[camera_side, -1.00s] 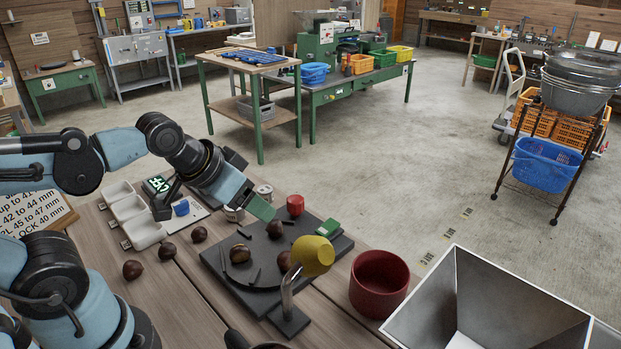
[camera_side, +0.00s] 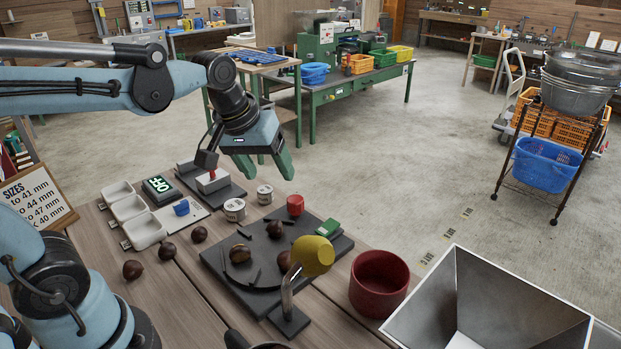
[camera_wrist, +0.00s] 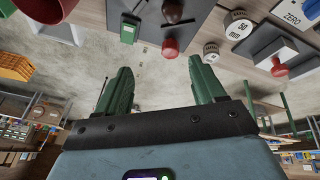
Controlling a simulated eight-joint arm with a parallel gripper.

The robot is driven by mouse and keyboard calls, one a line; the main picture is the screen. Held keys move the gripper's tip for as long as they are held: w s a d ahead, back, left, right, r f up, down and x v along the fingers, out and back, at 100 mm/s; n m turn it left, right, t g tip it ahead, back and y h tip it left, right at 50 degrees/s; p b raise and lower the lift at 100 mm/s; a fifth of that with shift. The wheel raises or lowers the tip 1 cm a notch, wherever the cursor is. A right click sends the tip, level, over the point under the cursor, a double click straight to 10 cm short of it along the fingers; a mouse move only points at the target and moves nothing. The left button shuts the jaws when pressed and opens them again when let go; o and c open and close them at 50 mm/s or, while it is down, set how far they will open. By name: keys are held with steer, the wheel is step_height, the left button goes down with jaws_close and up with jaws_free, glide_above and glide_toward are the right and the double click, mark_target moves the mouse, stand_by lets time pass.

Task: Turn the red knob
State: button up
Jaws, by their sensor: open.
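The red knob (camera_side: 295,205) is a small upright red cylinder at the back corner of a dark base with a round dark turntable (camera_side: 272,282). It also shows at the top middle of the wrist view (camera_wrist: 170,47). My gripper (camera_side: 267,165) hangs in the air above and a little left of the knob, apart from it. Its two green fingers are spread with nothing between them, as the wrist view (camera_wrist: 162,88) also shows. A second red piece (camera_side: 212,181) sits on a grey block at the back left; I cannot tell if it turns.
Chestnuts (camera_side: 274,229) lie on the turntable and on the table left of it.

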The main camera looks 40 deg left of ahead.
mark_target(295, 199)
steer(key=shift+w+a+f+n+g, duration=1)
steer(key=shift+w+a+n+g, duration=1.1)
steer(key=shift+w+n, duration=2.65)
steer(key=f, duration=1.1)
steer(key=shift+w+d+f, duration=0.15)
steer(key=shift+w+d, duration=0.05)
steer(key=shift+d, duration=0.05)
steer(key=shift+c, duration=0.3)
steer(key=c, duration=1)
